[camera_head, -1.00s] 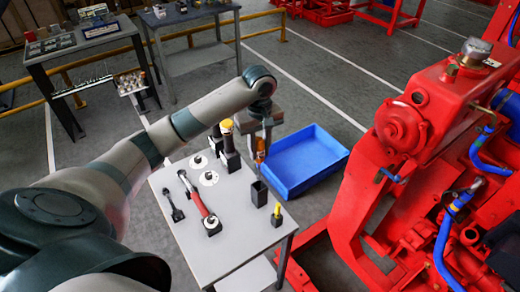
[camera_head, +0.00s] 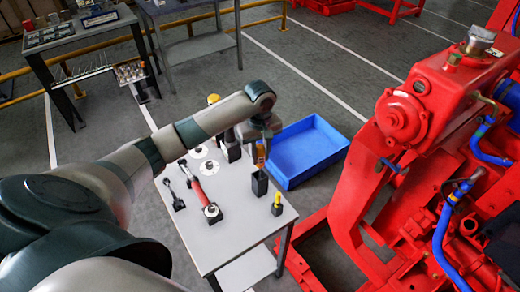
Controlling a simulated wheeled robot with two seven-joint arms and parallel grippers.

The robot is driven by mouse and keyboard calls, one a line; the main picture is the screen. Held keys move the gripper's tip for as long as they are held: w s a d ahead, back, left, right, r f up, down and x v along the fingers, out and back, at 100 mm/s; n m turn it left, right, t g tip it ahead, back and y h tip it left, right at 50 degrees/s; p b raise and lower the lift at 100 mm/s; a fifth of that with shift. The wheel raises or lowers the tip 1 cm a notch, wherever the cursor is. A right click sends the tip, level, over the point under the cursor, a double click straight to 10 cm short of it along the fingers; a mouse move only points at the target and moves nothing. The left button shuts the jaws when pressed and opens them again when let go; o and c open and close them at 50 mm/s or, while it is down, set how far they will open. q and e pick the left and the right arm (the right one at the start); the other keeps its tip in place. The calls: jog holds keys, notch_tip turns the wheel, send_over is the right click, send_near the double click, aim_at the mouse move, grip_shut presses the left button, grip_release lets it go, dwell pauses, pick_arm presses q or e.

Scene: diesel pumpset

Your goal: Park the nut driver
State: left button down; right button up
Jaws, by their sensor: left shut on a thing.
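The nut driver (camera_head: 260,153) has an orange handle and stands roughly upright below my left gripper (camera_head: 259,138). The left gripper is shut on it near its top. A black square holder (camera_head: 260,184) stands on the small grey table (camera_head: 238,225) directly under the driver. The driver's lower end is at the holder's mouth; I cannot tell how far inside it is. My right gripper is not in view.
A yellow-topped tool (camera_head: 277,204) in a small black block, a red-handled wrench (camera_head: 198,190) and a dark tool (camera_head: 174,194) are on the table. A blue bin (camera_head: 305,150) is behind it. The red pumpset (camera_head: 420,150) rises at right.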

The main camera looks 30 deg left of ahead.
aim_at(260, 167)
pick_arm(q)
jog(key=shift+f, duration=2.55)
jog(key=shift+f, duration=0.95)
jog(key=c, duration=1.4)
grip_release()
jog(key=shift+o, duration=0.2)
